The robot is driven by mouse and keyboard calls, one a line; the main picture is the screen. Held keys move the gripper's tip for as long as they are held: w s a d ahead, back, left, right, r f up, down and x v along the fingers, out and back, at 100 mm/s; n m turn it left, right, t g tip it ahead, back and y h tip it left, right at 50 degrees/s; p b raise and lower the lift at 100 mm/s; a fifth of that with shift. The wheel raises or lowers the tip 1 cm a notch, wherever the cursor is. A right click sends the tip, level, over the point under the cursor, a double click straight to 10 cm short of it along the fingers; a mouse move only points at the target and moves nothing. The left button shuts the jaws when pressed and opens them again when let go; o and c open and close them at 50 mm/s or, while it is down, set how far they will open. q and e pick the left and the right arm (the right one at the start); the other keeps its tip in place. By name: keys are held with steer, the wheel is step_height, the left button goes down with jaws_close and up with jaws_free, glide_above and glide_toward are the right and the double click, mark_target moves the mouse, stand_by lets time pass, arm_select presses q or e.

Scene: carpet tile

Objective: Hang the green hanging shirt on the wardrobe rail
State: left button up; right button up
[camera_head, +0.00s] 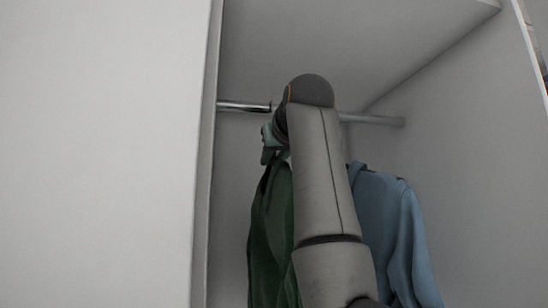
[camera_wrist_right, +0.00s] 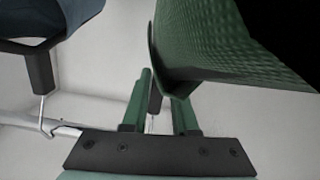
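The green hanging shirt (camera_head: 269,238) hangs upright inside the wardrobe, partly hidden behind my right arm. In the right wrist view the green shirt (camera_wrist_right: 230,45) fills the upper right, with its dark hanger neck between the fingers. My right gripper (camera_wrist_right: 161,100) is narrowed around that neck; its tips are partly covered by the shirt. The wardrobe rail (camera_head: 372,119) runs across behind my right arm and also shows in the wrist view (camera_wrist_right: 18,119). The green shirt's hook reaches the rail's height, but whether it rests on the rail is hidden. My left gripper is not in view.
A blue shirt (camera_head: 392,225) hangs just right of my arm; its hanger hook (camera_wrist_right: 46,122) is over the rail. The wardrobe's left panel (camera_head: 205,200), right wall (camera_head: 460,150) and top (camera_head: 340,40) enclose the space. Some rail at the right is bare.

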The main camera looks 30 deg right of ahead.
steer(key=o, duration=0.4)
steer(key=shift+o, duration=0.2)
steer(key=shift+f, duration=0.15)
steer(key=b+v, duration=0.4)
steer(key=v, duration=0.8)
steer(key=shift+s+a, duration=0.1)
steer(key=shift+s, duration=0.15)
